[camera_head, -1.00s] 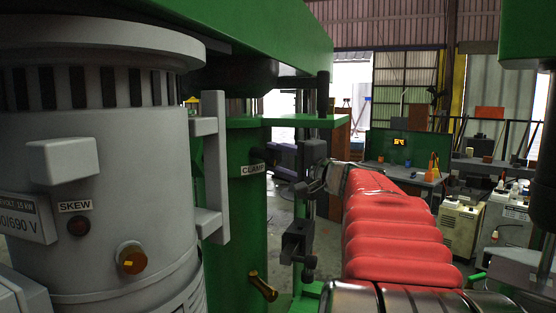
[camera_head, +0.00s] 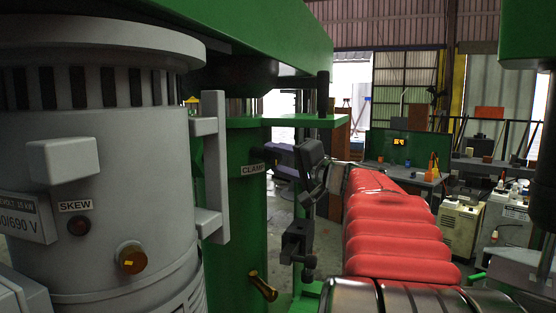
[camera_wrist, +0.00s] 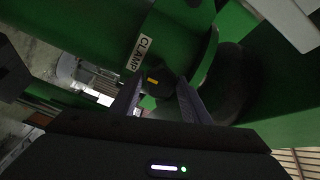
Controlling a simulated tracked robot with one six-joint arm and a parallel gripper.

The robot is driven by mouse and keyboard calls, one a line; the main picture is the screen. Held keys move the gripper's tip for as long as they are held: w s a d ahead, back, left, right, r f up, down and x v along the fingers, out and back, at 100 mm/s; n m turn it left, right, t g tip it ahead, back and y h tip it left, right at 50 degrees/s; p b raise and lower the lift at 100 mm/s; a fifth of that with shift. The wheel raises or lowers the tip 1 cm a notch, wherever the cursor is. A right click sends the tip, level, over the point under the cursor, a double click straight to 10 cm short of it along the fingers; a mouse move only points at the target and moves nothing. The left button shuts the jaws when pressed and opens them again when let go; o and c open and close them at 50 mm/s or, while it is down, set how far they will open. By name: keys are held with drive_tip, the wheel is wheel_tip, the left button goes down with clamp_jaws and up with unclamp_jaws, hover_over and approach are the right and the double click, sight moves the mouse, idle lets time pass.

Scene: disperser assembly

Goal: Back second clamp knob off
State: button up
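The clamp knob (camera_wrist: 162,84) is dark with a small yellow mark. In the wrist view it sits between the two fingers of my gripper (camera_wrist: 160,80), just below the CLAMP label (camera_wrist: 140,52). The fingers stand apart, with a gap at the knob's left side; contact on the right side is unclear. In the head view my gripper (camera_head: 280,158) is beside the green column (camera_head: 246,190), right of its CLAMP label (camera_head: 252,169). The knob is not distinguishable there.
A grey motor housing (camera_head: 100,160) with a SKEW label fills the left. A brass handle (camera_head: 263,287) sticks out low on the column. A green beam (camera_head: 240,30) crosses overhead. A black clamp block (camera_head: 297,242) stands below my gripper. Benches and cabinets lie far right.

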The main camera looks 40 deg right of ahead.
drive_tip(key=o, duration=0.3)
drive_tip(key=shift+d+f, duration=0.15)
drive_tip(key=shift+d, duration=0.05)
drive_tip(key=shift+o, duration=0.3)
drive_tip(key=shift+a, duration=0.1)
drive_tip(key=shift+s, duration=0.1)
drive_tip(key=shift+s, duration=0.2)
drive_tip(key=s, duration=1.3)
drive_tip(key=shift+a+f, duration=0.25)
drive_tip(key=shift+a, duration=0.05)
drive_tip(key=shift+s, duration=0.1)
